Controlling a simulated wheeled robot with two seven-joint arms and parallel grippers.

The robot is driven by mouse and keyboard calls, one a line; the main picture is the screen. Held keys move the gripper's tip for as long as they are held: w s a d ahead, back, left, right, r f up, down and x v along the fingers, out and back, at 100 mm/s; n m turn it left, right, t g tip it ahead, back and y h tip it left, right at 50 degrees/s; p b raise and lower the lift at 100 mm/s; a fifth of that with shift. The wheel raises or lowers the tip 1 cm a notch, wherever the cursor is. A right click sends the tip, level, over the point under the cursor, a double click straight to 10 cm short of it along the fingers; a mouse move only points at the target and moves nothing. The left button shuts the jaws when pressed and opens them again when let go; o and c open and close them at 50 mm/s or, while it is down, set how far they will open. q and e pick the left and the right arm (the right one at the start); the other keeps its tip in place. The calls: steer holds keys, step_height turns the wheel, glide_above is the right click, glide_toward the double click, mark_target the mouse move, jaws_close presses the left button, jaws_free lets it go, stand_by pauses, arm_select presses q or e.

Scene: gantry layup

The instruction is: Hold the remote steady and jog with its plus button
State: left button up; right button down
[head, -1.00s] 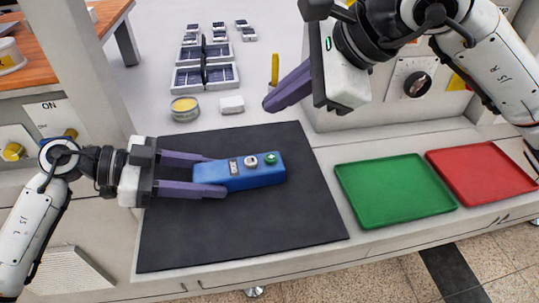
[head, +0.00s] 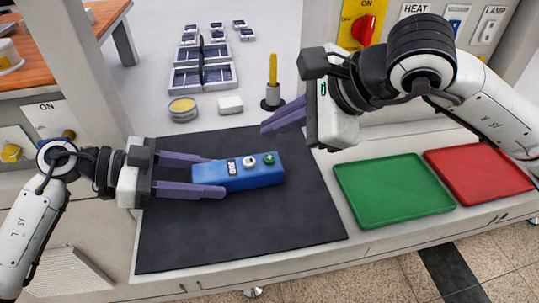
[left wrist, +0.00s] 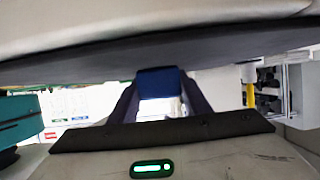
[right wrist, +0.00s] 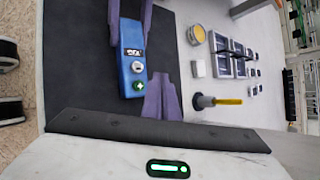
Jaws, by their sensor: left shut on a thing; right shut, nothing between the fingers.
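The blue remote (head: 257,178) lies along the black mat (head: 240,230). On its top are a dark labelled patch, a white round button (head: 249,162) and a green button (head: 269,159) near its right end. The green button shows a plus in the right wrist view (right wrist: 138,86). My left gripper (head: 208,175) is shut on the remote's left end; the remote's blue end also shows in the left wrist view (left wrist: 157,82). My right gripper (head: 268,128) is shut and empty, above and behind the remote's right end, apart from it.
A green tray (head: 395,215) and a red tray (head: 480,200) lie to the right. Behind the mat are a yellow-topped tin (head: 183,107), a white block (head: 230,105) and a yellow-handled tool (head: 272,70) in a dark base. A switch panel (head: 440,20) stands at the back right.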

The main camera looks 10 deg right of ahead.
steer(key=shift+f, duration=1.75)
steer(key=shift+f, duration=0.15)
stand_by(0.6)
steer(key=shift+f, duration=0.25)
steer(key=shift+f, duration=0.6)
stand_by(0.8)
steer(key=shift+r, duration=0.95)
steer(key=shift+r, duration=0.1)
step_height(320, 180, up, 5)
steer(key=shift+f, duration=0.1)
